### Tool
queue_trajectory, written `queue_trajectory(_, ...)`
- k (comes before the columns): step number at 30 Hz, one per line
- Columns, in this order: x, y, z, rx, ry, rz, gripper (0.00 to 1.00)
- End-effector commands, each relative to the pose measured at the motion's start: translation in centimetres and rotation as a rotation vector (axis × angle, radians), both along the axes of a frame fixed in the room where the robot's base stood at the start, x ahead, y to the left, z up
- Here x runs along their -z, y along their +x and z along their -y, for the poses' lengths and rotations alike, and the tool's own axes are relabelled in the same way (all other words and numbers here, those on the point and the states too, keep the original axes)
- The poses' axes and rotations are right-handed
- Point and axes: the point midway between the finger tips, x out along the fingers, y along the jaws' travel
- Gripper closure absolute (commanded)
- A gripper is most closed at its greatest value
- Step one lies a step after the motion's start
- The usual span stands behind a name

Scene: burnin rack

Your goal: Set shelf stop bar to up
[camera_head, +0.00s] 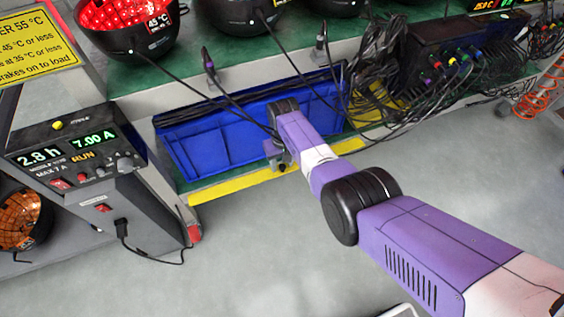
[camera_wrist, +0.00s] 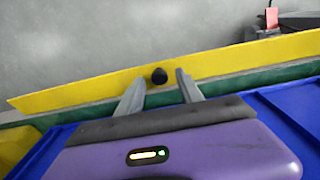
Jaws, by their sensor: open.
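The shelf stop bar is a long yellow strip (camera_head: 232,186) along the front edge of the low green shelf in the head view. In the wrist view the bar (camera_wrist: 90,94) runs across the picture beyond the green shelf edge, with a round black knob (camera_wrist: 159,75) on it. My gripper (camera_wrist: 157,88) is open, with one finger on each side of the knob in that view. I cannot tell whether the fingers touch the knob or the bar. In the head view my gripper (camera_head: 281,167) is over the bar's middle, hiding part of it.
A blue bin (camera_head: 215,145) with dark cables stands on the shelf right behind the bar, close to my gripper. Black cables hang from the upper shelf near my arm. A power supply (camera_head: 75,155) stands at the left.

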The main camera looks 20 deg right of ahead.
Motion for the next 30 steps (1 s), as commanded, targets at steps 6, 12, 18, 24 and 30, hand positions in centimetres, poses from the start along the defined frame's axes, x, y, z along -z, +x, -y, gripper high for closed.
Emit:
queue_trajectory(6, -1.5, 0.0, 0.0, 0.0, 0.0, 0.0, 0.56)
queue_trajectory(12, -4.8, -0.1, 0.0, 0.0, 0.0, 0.001, 0.56)
queue_trajectory(18, -7.2, -0.2, 0.0, 0.0, 0.0, 0.001, 0.56)
queue_trajectory(24, -7.8, -0.2, 0.0, 0.0, 0.0, 0.001, 0.56)
queue_trajectory(30, -7.8, -0.2, 0.0, 0.0, 0.0, 0.0, 0.58)
